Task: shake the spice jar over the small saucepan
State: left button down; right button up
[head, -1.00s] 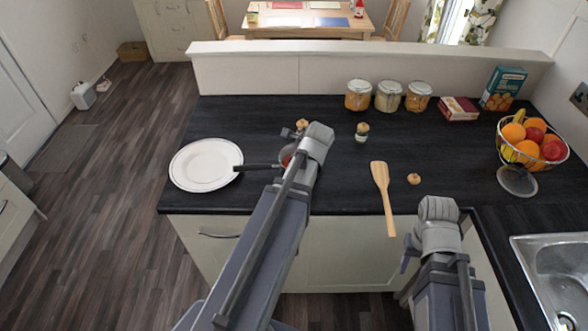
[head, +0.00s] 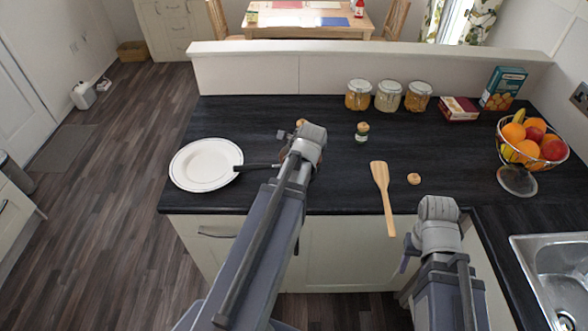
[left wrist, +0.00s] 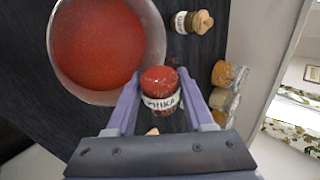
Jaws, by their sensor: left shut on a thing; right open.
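The small saucepan shows in the left wrist view as a round pan (left wrist: 97,45) filled with red contents. In the head view my left arm covers its body and only its dark handle (head: 258,166) shows clearly. My left gripper (left wrist: 160,88) is shut on the spice jar (left wrist: 162,92), which has red contents and a white label and is beside the pan's rim in the left wrist view. Its exact tilt is unclear. A tan cork-like top (head: 301,122) shows by the left gripper in the head view. My right gripper (head: 408,254) is open and empty in front of the counter.
A white plate (head: 205,164) lies left. A wooden spatula (head: 383,190) and a small tan round thing (head: 414,179) lie right. Storage jars (head: 388,96) and a fruit basket (head: 517,178) stand farther off.

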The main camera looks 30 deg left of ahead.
pick_arm(q)
jog(key=shift+r+t+h, duration=0.2)
jog(key=shift+t+h, duration=0.1)
jog(key=shift+h, duration=0.1)
dwell(0.7)
jog(key=shift+s+a+r+n+t+h, duration=0.1)
jog(key=shift+r+n+t+h, duration=0.1)
jog(key=shift+n+t+h, duration=0.15)
dwell(5.4)
jog(key=shift+w+g+y+p, duration=0.2)
jog(key=shift+g+y+p, duration=0.1)
jog(key=shift+g+y, duration=0.2)
jog(key=shift+f+m+g+y, duration=0.2)
jog(key=shift+m+g+y, duration=0.25)
jog(key=shift+m+y, duration=0.1)
jog(key=shift+s+y, duration=0.1)
jog(key=shift+y, duration=0.2)
